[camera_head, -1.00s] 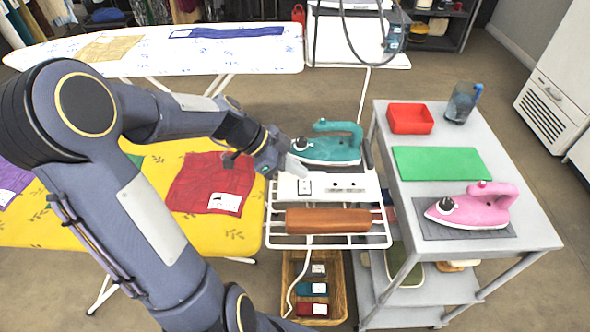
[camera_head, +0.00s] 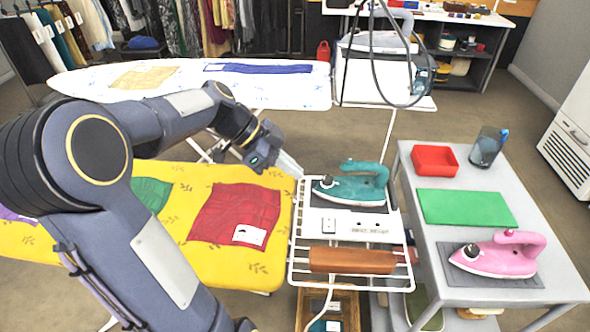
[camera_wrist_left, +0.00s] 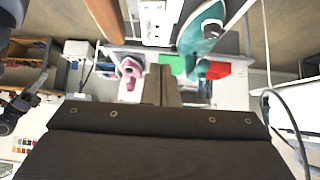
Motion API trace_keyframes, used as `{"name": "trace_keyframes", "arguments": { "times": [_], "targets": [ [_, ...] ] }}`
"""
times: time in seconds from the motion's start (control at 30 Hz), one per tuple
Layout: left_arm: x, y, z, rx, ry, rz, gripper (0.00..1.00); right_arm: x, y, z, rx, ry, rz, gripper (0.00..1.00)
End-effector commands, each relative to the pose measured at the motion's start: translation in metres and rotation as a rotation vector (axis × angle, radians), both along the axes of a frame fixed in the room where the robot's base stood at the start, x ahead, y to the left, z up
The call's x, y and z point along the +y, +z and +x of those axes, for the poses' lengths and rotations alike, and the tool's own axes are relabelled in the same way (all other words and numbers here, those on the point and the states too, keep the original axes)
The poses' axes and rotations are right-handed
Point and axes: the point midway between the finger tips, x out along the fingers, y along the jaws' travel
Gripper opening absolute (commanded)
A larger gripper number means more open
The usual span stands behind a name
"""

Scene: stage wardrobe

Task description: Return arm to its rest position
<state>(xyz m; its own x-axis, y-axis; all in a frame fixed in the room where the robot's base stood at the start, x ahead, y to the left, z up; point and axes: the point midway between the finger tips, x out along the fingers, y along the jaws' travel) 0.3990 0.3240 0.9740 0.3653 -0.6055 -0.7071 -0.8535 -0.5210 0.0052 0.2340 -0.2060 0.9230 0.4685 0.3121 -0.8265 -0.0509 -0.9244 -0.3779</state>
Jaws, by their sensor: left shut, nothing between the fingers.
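My left gripper (camera_head: 288,165) is in the head view, with its arm coming in from the left. Its fingers are shut with nothing between them. It is above the left side of the white rack (camera_head: 297,235), left of the teal iron (camera_head: 352,189) and apart from it. In the left wrist view, the shut fingers (camera_wrist_left: 161,85) point toward the grey cart, and the teal iron (camera_wrist_left: 200,27) is at the upper right.
The yellow board (camera_head: 180,225) with folded cloths lies under my left arm. A brown roll (camera_head: 350,261) is on the rack. A white ironing board (camera_head: 90,83) stands behind.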

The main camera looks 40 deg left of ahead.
Motion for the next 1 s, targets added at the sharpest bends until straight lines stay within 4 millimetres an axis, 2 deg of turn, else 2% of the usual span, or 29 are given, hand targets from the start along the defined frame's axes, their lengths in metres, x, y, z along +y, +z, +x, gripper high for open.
{"name": "trace_keyframes", "arguments": {
  "times": [0.33,0.47,0.57,0.7,0.9,1.0],
  "targets": [
    [-0.001,0.0,0.0,0.0,0.0,0.0,0.0,0.0,0.0,0.0,0.0,0.0,0.0,0.36],
    [-0.011,0.008,-0.008,0.039,0.035,0.003,0.0,0.0,0.006,0.0,0.0,0.0,0.0,0.36],
    [-0.033,0.021,-0.028,0.127,0.128,0.009,0.0,0.0,0.016,0.0,0.0,0.0,0.0,0.36],
    [-0.069,0.036,-0.072,0.277,0.361,0.008,0.0,0.0,0.035,0.0,0.0,0.0,0.0,0.36],
    [-0.102,0.034,-0.131,0.407,0.724,-0.064,0.0,0.0,0.057,0.0,0.0,0.0,0.0,0.36],
    [-0.111,0.028,-0.15,0.439,0.855,-0.12,0.0,0.0,0.064,0.0,0.0,0.0,0.0,0.36]
  ]
}}
